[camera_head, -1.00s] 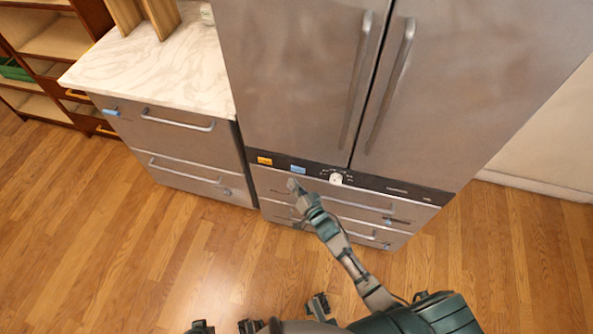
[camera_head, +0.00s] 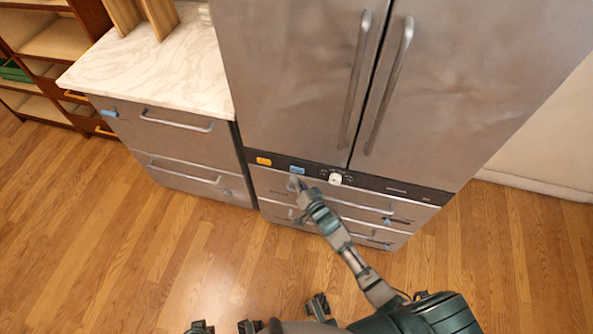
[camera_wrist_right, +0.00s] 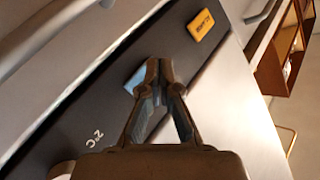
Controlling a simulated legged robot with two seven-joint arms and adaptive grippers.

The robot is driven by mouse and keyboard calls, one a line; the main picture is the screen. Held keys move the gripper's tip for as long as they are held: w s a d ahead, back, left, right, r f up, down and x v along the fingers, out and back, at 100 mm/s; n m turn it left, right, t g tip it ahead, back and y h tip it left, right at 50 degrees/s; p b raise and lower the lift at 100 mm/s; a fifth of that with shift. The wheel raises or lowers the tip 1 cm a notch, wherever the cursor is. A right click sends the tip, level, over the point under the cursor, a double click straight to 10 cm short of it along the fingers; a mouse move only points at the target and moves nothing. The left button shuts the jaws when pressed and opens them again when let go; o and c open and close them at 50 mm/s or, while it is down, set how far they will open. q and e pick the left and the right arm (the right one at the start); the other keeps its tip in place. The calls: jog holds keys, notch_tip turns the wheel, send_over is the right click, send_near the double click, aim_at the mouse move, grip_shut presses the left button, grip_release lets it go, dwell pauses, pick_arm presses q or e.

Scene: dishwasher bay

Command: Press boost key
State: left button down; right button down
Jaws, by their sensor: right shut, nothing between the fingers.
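A dark control strip (camera_head: 375,183) runs across the steel appliance below its tall doors. It carries an orange key (camera_head: 264,161), a blue key (camera_head: 297,170) and a white knob (camera_head: 335,179). I cannot read for certain which key is marked boost. My right gripper (camera_head: 293,182) is shut and empty, its tips just below the blue key in the head view. In the right wrist view the shut tips (camera_wrist_right: 160,66) partly cover the blue key (camera_wrist_right: 135,80); contact cannot be told. The orange key (camera_wrist_right: 201,25) lies clear of them.
Drawers with bar handles (camera_head: 360,204) lie below the strip, and long door handles (camera_head: 355,80) rise above it. A marble-topped cabinet (camera_head: 150,60) stands at left, with wooden shelves (camera_head: 45,45) beyond. The wood floor around is clear.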

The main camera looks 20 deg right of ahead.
jog(key=shift+w+d, duration=0.1)
jog(key=shift+d, duration=0.05)
dwell(0.6)
jog(key=shift+w+d+r, duration=0.1)
jog(key=shift+w+d, duration=0.05)
jog(key=shift+w, duration=0.05)
jog(key=shift+w+d, duration=0.2)
jog(key=shift+w, duration=0.15)
dwell(0.9)
jog(key=shift+s+p, duration=0.1)
jog(key=shift+p, duration=0.2)
jog(key=shift+s+a+p, duration=0.3)
jog(key=shift+s, duration=0.05)
jog(key=shift+s+a, duration=0.15)
jog(key=shift+s, duration=0.1)
